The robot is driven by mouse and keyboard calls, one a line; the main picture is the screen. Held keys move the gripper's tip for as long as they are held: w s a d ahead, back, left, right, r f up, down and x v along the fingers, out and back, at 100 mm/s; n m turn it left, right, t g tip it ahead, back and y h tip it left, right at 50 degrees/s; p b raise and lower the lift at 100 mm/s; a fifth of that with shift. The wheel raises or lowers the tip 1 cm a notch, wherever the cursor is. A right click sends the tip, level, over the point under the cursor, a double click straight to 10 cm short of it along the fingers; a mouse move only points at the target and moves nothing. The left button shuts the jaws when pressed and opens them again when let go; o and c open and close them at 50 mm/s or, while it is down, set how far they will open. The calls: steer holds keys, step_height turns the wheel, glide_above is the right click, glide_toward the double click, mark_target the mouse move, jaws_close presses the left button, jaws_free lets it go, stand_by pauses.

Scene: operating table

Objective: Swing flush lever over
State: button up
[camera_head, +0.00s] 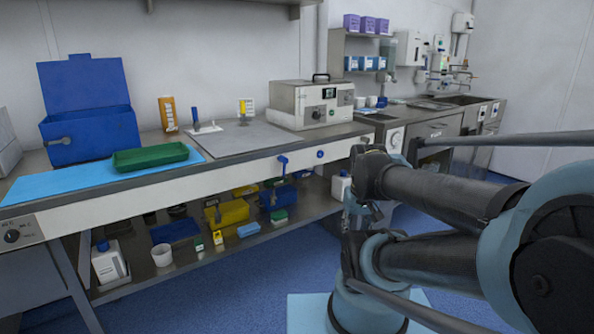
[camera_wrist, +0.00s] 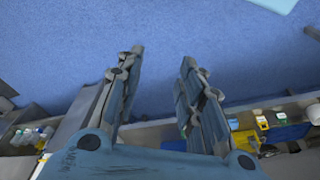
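A small blue lever (camera_head: 283,163) is on the white front panel of the long table, near the middle of the head view. It points mostly downward from its pivot. I take it to be the flush lever, but no label is readable. A round blue knob (camera_head: 320,154) sits just right of it on the same panel. My gripper (camera_wrist: 162,58) is open and empty in the wrist view, with its two fingers apart over blue floor. My folded arm is right of the lever in the head view, apart from it. The lever cannot be made out in the wrist view.
A blue box (camera_head: 88,135) with a raised lid and a green tray (camera_head: 150,157) stand on the tabletop. A grey device (camera_head: 310,104) stands at the back. The lower shelf (camera_head: 187,256) holds yellow and blue bins and bottles.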

steer(key=shift+d, duration=0.25)
step_height(320, 180, up, 23)
steer(key=n+g+y, duration=0.1)
steer(key=n+g, duration=0.2)
steer(key=n, duration=0.1)
glide_above(285, 164)
steer(key=w+d, duration=0.2)
steer(key=f, duration=0.5)
steer(key=s+a+f, duration=0.1)
steer(key=f, duration=0.5)
steer(key=a+f, duration=0.1)
steer(key=f, duration=0.4)
steer(key=shift+s+a+f, duration=0.15)
steer(key=shift+f, duration=0.2)
jaws_close()
